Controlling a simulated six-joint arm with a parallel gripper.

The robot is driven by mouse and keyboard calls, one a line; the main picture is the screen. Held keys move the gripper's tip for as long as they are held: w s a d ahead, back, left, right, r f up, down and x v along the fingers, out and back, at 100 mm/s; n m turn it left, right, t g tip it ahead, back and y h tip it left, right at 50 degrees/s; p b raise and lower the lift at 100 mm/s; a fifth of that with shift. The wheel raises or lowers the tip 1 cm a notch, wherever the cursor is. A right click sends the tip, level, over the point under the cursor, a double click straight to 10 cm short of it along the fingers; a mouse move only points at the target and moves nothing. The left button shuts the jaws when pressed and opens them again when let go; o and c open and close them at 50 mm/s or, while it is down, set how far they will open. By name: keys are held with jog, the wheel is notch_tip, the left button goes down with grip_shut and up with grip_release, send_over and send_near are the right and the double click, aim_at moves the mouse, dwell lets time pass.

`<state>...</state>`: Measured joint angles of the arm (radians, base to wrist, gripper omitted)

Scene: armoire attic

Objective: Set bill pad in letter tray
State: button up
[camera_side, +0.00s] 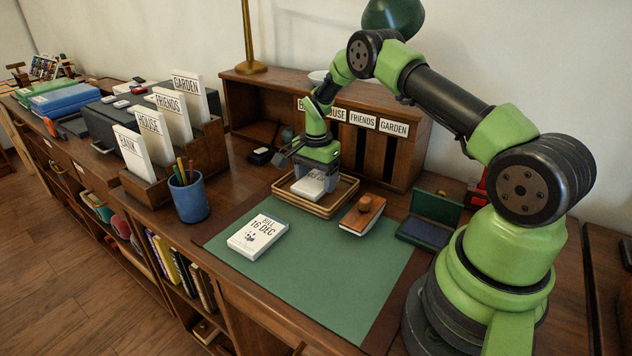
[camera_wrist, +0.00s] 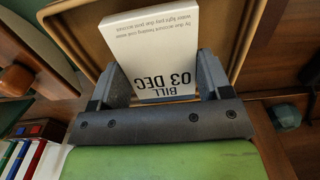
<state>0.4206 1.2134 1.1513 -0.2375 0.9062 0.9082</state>
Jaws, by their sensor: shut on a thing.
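A white bill pad (camera_wrist: 155,45) marked "BILL 03 DEC" sits between the two fingers of my gripper (camera_wrist: 157,85), which is shut on it. In the side view the same pad (camera_side: 309,186) is at the wooden letter tray (camera_side: 335,205), inside its rim, with my gripper (camera_side: 317,171) above it. Whether the pad rests on the tray floor cannot be told. A second bill pad (camera_side: 258,237), marked "BILL 16 DEC", lies on the green desk mat (camera_side: 345,275) in front of the tray.
A wooden rocker blotter (camera_side: 362,214) and an open green stamp-pad box (camera_side: 430,220) stand right of the tray. A blue pencil cup (camera_side: 189,197) and a sorter with labelled cards (camera_side: 165,170) stand left. Pigeonholes (camera_side: 375,150) rise behind. The front mat is mostly clear.

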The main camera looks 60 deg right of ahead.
jog(key=shift+f, duration=0.65)
jog(key=o, duration=0.9)
jog(key=shift+f, duration=0.1)
jog(key=shift+o, duration=0.2)
